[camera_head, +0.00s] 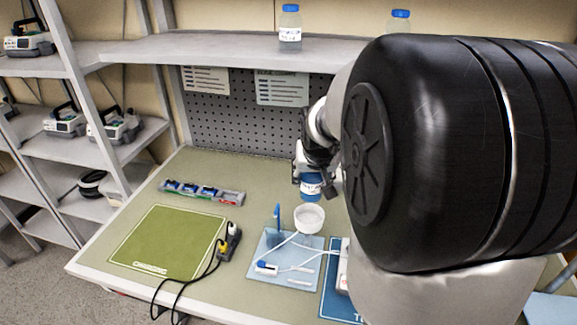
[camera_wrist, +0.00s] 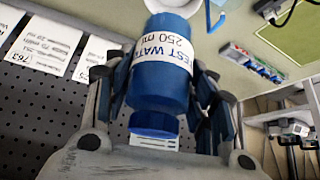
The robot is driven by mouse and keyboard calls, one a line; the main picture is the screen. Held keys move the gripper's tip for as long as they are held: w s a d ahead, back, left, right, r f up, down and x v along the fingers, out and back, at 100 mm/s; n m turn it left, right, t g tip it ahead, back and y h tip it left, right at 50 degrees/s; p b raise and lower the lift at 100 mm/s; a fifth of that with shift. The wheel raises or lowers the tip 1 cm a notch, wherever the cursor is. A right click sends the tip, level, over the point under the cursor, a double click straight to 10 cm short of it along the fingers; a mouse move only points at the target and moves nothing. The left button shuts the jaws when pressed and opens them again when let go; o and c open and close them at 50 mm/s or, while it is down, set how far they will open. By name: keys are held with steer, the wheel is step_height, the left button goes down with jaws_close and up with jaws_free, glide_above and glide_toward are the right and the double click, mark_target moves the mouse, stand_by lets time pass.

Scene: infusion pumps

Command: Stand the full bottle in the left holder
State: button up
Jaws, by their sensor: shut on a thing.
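My gripper (camera_head: 312,178) is shut on a blue bottle (camera_head: 311,187) with a white label band. In the wrist view the bottle (camera_wrist: 180,80) sits between both fingers, its blue cap toward the palm and its label reading "TEST WATER 250 ml". In the head view it appears just behind a round white cup (camera_head: 309,219), above the bench; the gap between them cannot be judged. The cup's rim also shows in the wrist view (camera_wrist: 172,6). No thing is clearly recognisable as the left holder; my arm hides much of the right side.
A light-blue tray (camera_head: 259,246) holds a blue upright and white tubing. A green charging mat (camera_head: 168,243), a black power strip with cables (camera_head: 229,243) and a grey rack (camera_head: 202,192) lie to the left. Bottles stand on the upper shelf (camera_head: 215,48), including a clear one (camera_head: 290,30).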

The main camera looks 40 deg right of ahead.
steer(key=shift+f+b, duration=2.35)
steer(key=shift+f, duration=0.75)
steer(key=shift+f+b, duration=1.45)
steer(key=shift+f, duration=0.2)
steer(key=o, duration=1.3)
steer(key=shift+o, duration=0.7)
steer(key=shift+o, duration=1.4)
steer(key=shift+r+p, duration=2.7)
steer(key=shift+r, duration=0.85)
